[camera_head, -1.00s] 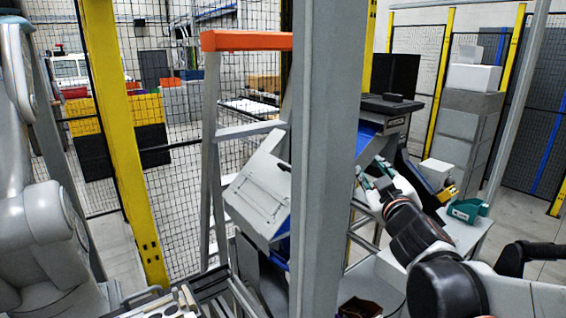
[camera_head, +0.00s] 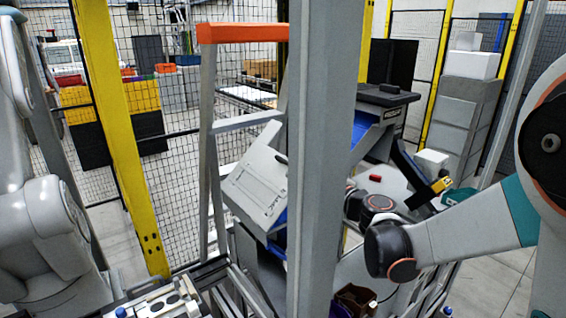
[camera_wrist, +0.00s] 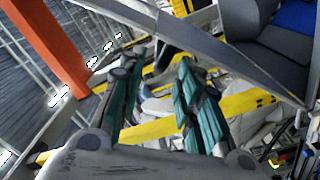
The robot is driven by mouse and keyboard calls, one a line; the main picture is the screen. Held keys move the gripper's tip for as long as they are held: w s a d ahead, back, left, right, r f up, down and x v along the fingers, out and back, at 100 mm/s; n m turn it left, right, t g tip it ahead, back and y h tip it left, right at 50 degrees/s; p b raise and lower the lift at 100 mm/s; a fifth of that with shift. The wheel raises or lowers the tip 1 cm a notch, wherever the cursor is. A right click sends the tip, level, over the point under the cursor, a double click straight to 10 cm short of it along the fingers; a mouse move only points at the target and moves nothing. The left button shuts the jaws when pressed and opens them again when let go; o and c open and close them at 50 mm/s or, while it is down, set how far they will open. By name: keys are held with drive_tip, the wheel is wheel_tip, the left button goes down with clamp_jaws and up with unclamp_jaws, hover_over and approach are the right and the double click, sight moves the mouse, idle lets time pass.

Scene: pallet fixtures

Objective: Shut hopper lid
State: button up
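A grey tilted box with a flat pale panel (camera_head: 258,185) and a blue part under it stands left of the pillar in the head view. A second dark-topped unit (camera_head: 385,97) with a blue inside stands right of the pillar. I cannot tell for sure which is the hopper or which part is its lid. In the wrist view, a dark grey housing with a blue part (camera_wrist: 295,20) is at the top right. My gripper (camera_wrist: 155,68) shows two teal fingers spread apart with nothing held between them.
A thick grey pillar (camera_head: 326,150) stands between me and the units. A ladder-like frame with an orange top (camera_head: 242,33) is at the left; an orange bar (camera_wrist: 50,45) crosses the wrist view. A yellow post (camera_head: 118,140) and mesh fence stand further left.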

sight(278, 158)
drive_tip(key=x, duration=0.8)
drive_tip(key=shift+w+a+b, duration=0.15)
drive_tip(key=shift+w+b, duration=0.1)
drive_tip(key=shift+b, duration=0.05)
drive_tip(key=shift+c, duration=0.5)
clamp_jaws()
